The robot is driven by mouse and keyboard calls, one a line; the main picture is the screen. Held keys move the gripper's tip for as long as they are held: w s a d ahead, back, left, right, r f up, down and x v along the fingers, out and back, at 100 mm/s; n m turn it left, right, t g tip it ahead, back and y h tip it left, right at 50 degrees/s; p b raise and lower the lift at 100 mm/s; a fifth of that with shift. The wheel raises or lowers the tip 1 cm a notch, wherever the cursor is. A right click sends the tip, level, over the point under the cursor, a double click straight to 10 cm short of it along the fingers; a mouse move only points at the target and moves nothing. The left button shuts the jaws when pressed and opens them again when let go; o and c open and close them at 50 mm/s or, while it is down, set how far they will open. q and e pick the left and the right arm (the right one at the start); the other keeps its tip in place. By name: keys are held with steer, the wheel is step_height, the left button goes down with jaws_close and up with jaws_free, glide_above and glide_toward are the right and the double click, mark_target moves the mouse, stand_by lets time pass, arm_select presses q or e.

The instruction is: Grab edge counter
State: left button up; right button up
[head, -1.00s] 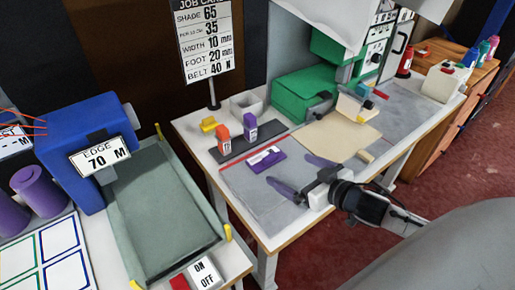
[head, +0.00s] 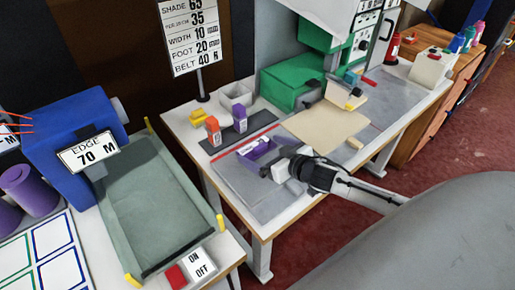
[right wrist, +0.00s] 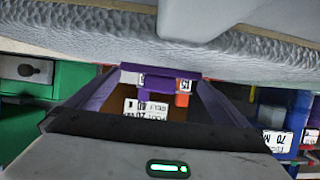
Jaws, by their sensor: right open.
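A small purple block with a white label (head: 257,148) lies on the grey mat of the middle table. Its label is too small to read. My right gripper (head: 262,160) is low over the mat at this block, coming from the right, and partly covers it. In the right wrist view the right gripper's purple fingers (right wrist: 158,85) are spread apart, with the purple block (right wrist: 160,69) ahead between their tips. I cannot tell whether they touch it. My left gripper is not in view.
An orange block (head: 213,130) and a purple block (head: 240,118) stand upright on a dark strip behind the mat. A job card (head: 194,35) rises on a post. A beige piece (head: 325,125) lies right of the mat, near a green machine (head: 290,80).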

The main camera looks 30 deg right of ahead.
steer(key=shift+c, duration=0.4)
steer(key=c, duration=0.7)
steer(key=shift+c, duration=0.5)
steer(key=shift+w+r, duration=0.1)
